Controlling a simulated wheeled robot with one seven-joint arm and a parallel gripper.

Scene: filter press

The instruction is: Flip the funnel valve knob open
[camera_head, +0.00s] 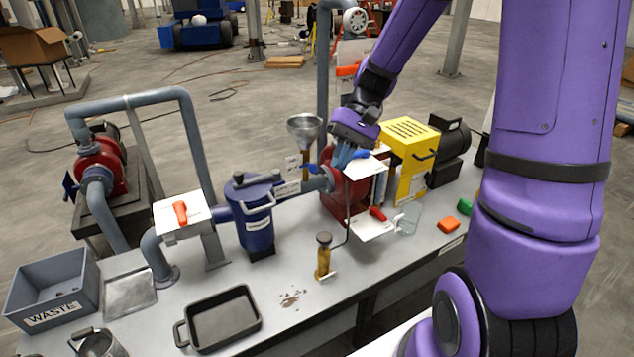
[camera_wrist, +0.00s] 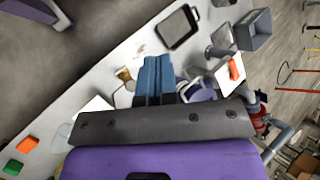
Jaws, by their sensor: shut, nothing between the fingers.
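The metal funnel (camera_head: 304,127) stands upright on a brass-coloured stem behind the blue canister. A small blue handle (camera_head: 311,167) sits low by that stem and looks like the funnel valve knob; whether it is open or closed cannot be told. My gripper (camera_head: 343,158) is just right of the handle, in front of the red machine body, and appears apart from it. In the wrist view its blue fingers (camera_wrist: 153,78) are together with nothing between them. The funnel and the knob cannot be made out in the wrist view.
The blue canister (camera_head: 252,212) stands left of the funnel and the yellow machine (camera_head: 408,160) stands right. Red handles sit on white plates (camera_head: 196,215) nearby. A brass cylinder (camera_head: 323,258), a black tray (camera_head: 222,320) and a waste bin (camera_head: 55,288) occupy the front.

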